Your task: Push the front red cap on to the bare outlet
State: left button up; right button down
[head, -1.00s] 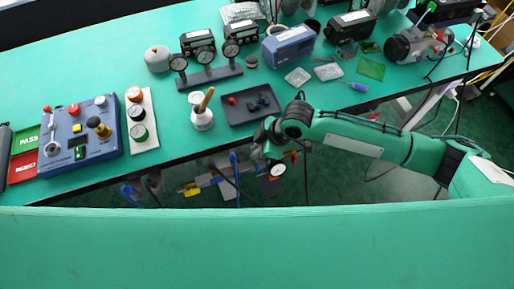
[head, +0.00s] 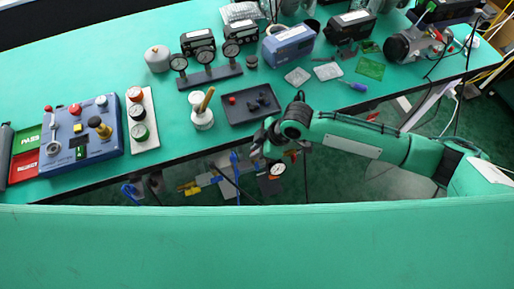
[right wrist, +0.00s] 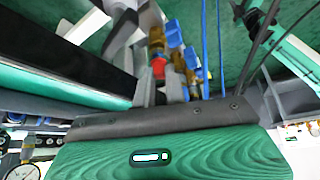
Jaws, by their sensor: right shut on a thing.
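My right gripper (right wrist: 160,86) is shut on a red cap (right wrist: 158,68), which shows between its two grey fingers in the right wrist view. A brass fitting (right wrist: 156,40) lies just beyond the cap, in line with it. I cannot tell whether cap and fitting touch. More brass fittings with blue handles (right wrist: 173,33) stand close to the right. In the head view my right gripper (head: 266,150) is at the bench's front edge, and the cap is hidden there. A small red piece (head: 232,100) lies in the dark tray (head: 238,118). My left gripper is not in view.
The green bench (head: 290,92) holds a blue control box (head: 80,160), a white pot (head: 202,118) and gauges (head: 207,76). Below its front edge are yellow fittings (head: 190,188), blue hoses and a dial gauge (head: 277,169). Blue hoses (right wrist: 205,45) run close right of the fittings.

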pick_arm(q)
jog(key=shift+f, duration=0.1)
pick_arm(e)
jog(key=shift+f, duration=0.35)
jog(key=c, duration=1.4)
grip_release()
jog(key=shift+o, duration=0.2)
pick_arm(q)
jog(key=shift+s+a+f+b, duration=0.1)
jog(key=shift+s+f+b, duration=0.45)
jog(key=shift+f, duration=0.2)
pick_arm(e)
jog(key=v, duration=1.3)
jog(key=shift+d+r, duration=0.2)
jog(key=shift+r, duration=0.15)
